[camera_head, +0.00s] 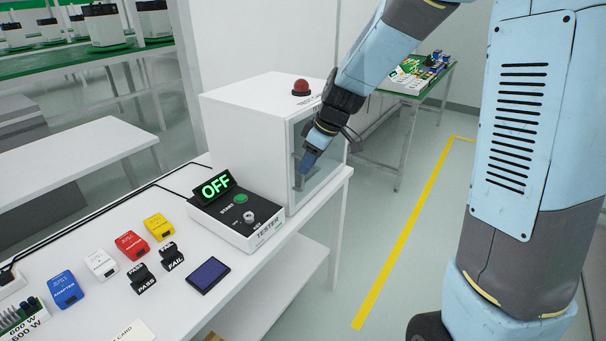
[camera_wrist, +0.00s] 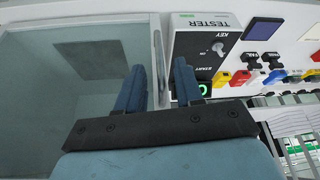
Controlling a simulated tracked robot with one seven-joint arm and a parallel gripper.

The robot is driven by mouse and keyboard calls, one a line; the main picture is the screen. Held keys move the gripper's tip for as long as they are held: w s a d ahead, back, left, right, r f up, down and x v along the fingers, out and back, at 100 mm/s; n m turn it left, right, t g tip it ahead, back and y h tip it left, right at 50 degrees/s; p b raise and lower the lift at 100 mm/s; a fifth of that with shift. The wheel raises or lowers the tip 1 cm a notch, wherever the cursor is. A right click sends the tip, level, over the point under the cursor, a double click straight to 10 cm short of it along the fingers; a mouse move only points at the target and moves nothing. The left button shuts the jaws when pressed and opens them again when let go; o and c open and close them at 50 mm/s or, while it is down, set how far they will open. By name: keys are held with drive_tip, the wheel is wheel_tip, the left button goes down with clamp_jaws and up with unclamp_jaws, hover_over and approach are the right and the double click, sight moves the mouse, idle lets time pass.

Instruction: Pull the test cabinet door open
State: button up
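The test cabinet (camera_head: 245,135) is a white box with a red dome on top, standing on the white bench. Its glass door (camera_head: 329,168) has a pale frame and looks closed. My gripper (camera_head: 306,163) is in front of the door, near its left edge by the tester. In the wrist view my gripper (camera_wrist: 158,88) has its two blue fingers apart, with a gap between them. The door's frame edge (camera_wrist: 158,55) shows in line with that gap, and the glass lies left of it. I cannot tell whether the fingers touch the door.
The tester box (camera_head: 238,216) with a lit OFF display stands beside the cabinet. Coloured adapters (camera_head: 131,244), PASS and FAIL blocks and a dark blue panel (camera_head: 209,275) lie on the bench (camera_head: 185,315). The floor right of the bench is clear along a yellow line (camera_head: 405,240).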

sight(302, 188)
drive_tip(key=shift+x, duration=2.5)
clamp_jaws()
